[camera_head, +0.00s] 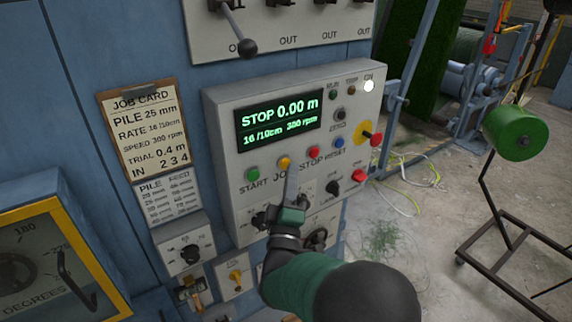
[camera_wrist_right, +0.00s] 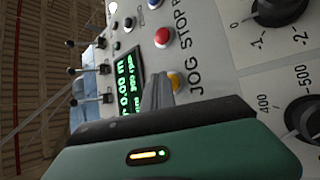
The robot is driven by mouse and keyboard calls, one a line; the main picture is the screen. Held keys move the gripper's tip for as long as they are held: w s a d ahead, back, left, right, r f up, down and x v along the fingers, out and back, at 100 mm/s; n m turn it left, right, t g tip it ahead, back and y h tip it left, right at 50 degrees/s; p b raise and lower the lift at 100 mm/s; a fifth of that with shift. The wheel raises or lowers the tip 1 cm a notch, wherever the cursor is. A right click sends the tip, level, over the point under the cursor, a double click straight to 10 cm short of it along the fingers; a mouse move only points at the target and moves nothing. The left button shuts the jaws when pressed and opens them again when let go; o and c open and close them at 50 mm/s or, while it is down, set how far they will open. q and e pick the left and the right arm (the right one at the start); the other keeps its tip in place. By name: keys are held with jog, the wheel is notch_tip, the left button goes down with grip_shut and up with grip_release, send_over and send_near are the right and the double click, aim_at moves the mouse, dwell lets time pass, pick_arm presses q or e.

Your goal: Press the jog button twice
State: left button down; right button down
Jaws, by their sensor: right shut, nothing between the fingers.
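The yellow jog button (camera_head: 285,162) sits on the grey control panel (camera_head: 222,128), above the word JOG and between the green start button (camera_head: 252,174) and the red stop button (camera_head: 314,152). My right gripper (camera_head: 291,176) is shut and empty, its fingertips pointing at the panel just below the jog button. In the right wrist view the fingers (camera_wrist_right: 157,92) overlap the edge of the yellow button (camera_wrist_right: 177,83). I cannot tell whether they touch it. The display (camera_head: 279,122) reads STOP 0.00 m. My left gripper is not in view.
A blue button (camera_head: 339,142) and a red-and-yellow switch (camera_head: 369,134) are to the right on the panel. Black knobs (camera_head: 332,187) sit below the buttons. A job card (camera_head: 146,121) hangs at left. A lever (camera_head: 247,46) juts out above.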

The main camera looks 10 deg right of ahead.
jog(key=shift+w+a, duration=0.2)
jog(key=shift+w, duration=0.25)
dwell(0.7)
jog(key=shift+s+d, duration=0.3)
jog(key=shift+s, duration=0.55)
jog(key=s, duration=0.1)
jog(key=s+d, duration=0.1)
jog(key=s, duration=0.2)
jog(key=shift+s+d, duration=0.35)
jog(key=shift+d, duration=0.05)
dwell(2.4)
